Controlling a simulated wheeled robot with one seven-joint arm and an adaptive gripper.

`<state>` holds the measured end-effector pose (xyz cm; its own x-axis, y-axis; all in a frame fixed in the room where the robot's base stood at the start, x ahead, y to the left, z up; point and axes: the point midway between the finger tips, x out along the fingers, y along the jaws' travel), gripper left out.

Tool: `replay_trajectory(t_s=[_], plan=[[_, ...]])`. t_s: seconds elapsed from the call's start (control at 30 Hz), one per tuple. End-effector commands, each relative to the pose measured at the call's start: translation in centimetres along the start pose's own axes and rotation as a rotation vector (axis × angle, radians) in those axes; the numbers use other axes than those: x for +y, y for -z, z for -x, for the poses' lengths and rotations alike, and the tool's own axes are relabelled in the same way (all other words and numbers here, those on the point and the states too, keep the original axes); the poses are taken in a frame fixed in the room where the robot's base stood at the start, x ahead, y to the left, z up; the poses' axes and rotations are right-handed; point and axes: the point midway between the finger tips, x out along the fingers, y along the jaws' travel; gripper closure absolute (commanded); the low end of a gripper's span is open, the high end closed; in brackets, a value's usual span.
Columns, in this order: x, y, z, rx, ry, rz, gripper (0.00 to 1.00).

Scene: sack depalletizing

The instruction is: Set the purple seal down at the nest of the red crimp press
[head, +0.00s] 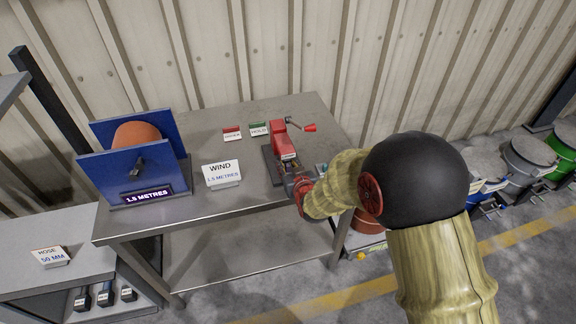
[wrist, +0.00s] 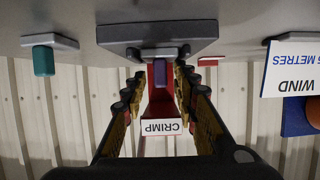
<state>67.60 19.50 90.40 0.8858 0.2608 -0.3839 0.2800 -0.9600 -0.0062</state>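The red crimp press (head: 280,137) stands near the right end of the steel table, and its CRIMP label (wrist: 162,127) shows in the upside-down wrist view. The purple seal (wrist: 161,76) stands upright at the small pale nest on the press's grey base plate (wrist: 120,34). My gripper (wrist: 158,66) is open, with one finger on each side of the seal and a visible gap on both sides. In the head view my gripper (head: 301,188) is at the press's front, and the seal cannot be made out there.
A teal seal (wrist: 43,61) stands on a separate small plate beside the press. On the table (head: 240,112) are a WIND sign (head: 221,174), a blue hose reel stand (head: 130,172), and red and green holders with small signs behind. Buckets stand on the floor at right.

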Motion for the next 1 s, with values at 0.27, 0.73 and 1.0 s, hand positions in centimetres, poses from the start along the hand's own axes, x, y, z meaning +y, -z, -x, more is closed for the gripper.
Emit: replay_trajectory(t_s=[0.27,0.73,1.0], plan=[[0.0,0.5,3.6,0.001,0.000,0.000,0.71],[0.0,0.4,11.4,0.002,0.000,0.000,0.71],[0.0,0.2,12.1,0.000,0.000,0.000,0.71]])
